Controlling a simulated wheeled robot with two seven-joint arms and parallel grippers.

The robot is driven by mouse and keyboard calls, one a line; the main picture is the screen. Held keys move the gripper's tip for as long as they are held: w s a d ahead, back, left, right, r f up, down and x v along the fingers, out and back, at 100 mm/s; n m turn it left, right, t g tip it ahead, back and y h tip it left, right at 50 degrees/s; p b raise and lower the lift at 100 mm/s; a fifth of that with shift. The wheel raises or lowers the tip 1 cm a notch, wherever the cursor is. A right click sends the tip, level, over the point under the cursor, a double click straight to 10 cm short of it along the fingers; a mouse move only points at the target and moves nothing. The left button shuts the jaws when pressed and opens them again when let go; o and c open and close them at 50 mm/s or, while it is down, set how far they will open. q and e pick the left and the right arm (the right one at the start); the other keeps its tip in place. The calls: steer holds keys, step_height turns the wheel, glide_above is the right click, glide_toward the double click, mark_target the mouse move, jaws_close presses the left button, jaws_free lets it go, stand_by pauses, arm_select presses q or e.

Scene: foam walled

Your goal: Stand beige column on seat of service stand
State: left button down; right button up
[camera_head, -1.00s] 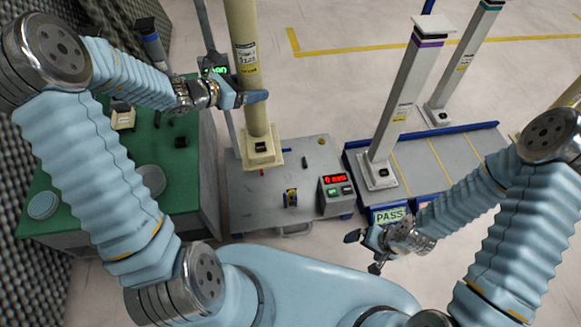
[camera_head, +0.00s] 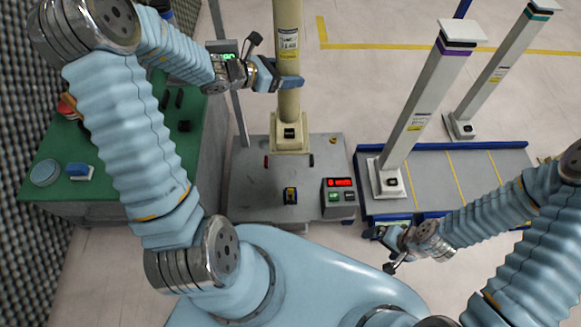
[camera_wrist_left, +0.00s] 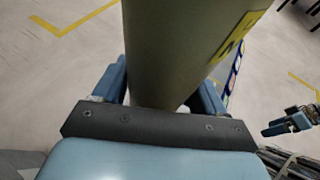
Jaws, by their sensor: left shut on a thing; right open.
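The beige column (camera_head: 287,105) stands about upright over the back of the grey service stand (camera_head: 245,205). Its square beige base (camera_head: 290,148) hides the seat beneath it. I cannot tell whether the base touches the stand. My left gripper (camera_head: 287,82) is shut on the column's shaft, below its label. In the left wrist view the shaft (camera_wrist_left: 175,60) lies between the fingers. My right gripper (camera_head: 380,245) is open and empty, low in front of the blue-edged rack.
The stand carries a control box (camera_head: 340,190) with a red display. To the right, a blue-edged rack (camera_head: 435,205) holds white columns with a purple band (camera_head: 415,115) and a teal band (camera_head: 495,80). A green bench (camera_head: 110,185) with small items is at left.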

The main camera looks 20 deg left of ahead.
mark_target(280, 102)
arm_select(q)
step_height(280, 102, down, 11)
steer(key=b, duration=0.6)
steer(key=shift+f+b, duration=0.1)
steer(key=shift+b, duration=0.2)
step_height(280, 102, down, 6)
steer(key=shift+f+b, duration=0.1)
steer(key=shift+b, duration=0.7)
steer(key=shift+f+b, duration=0.45)
steer(key=shift+f, duration=1.7)
steer(key=shift+f, duration=0.15)
steer(key=shift+c, duration=0.3)
jaws_free()
